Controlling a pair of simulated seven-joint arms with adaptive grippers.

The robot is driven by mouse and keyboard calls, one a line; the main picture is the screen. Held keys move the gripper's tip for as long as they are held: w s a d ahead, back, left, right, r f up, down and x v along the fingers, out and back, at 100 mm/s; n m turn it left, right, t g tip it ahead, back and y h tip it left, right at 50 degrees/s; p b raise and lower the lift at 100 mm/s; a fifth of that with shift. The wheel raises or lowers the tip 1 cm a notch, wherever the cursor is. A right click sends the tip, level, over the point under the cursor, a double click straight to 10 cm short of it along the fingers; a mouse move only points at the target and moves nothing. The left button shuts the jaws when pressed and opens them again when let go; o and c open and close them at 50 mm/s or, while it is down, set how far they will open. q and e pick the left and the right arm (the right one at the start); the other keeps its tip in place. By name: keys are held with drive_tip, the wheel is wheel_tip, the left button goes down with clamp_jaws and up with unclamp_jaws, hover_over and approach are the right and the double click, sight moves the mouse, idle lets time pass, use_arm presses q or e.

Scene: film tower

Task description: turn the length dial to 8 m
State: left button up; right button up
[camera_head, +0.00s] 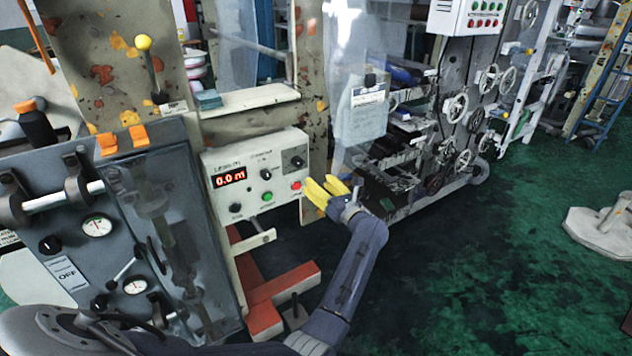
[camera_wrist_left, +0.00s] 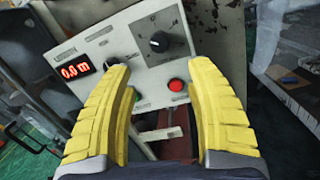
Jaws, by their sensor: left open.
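The pale control panel (camera_head: 285,146) carries a red lit display (camera_head: 229,177) reading 0.0 m, also in the left wrist view (camera_wrist_left: 75,71). A black knob (camera_head: 265,176) sits right of the display. Another black knob on a dark square plate (camera_head: 294,160) is at upper right and shows in the left wrist view (camera_wrist_left: 159,42). The labels are too small to tell which is the length dial. My left gripper (camera_head: 314,190), with yellow fingers, is open and empty in front of the panel's lower right. In the left wrist view its fingers (camera_wrist_left: 163,80) spread below the square-plate knob.
A red button (camera_head: 296,185), a green button (camera_head: 267,196) and a lower knob (camera_head: 236,208) are on the panel. A grey gauge cabinet (camera_head: 60,270) stands left. A clear sheet hangs right of the panel.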

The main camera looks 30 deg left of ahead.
sight(299, 164)
use_arm(q)
drive_tip(key=shift+o, duration=0.2)
drive_tip(key=shift+s+d+f, duration=0.15)
drive_tip(key=shift+f, duration=0.15)
drive_tip(key=shift+c, duration=0.2)
drive_tip(key=s+d+r+n+h, duration=0.1)
drive_tip(key=s+d+r+n, duration=0.1)
drive_tip(key=s+d, duration=0.15)
drive_tip(key=x, duration=1.1)
drive_tip(key=w+x, duration=0.1)
drive_tip(key=x, duration=0.5)
drive_tip(key=shift+w+d+f, duration=0.15)
drive_tip(key=shift+d, duration=0.15)
drive_tip(key=shift+o, duration=0.2)
clamp_jaws()
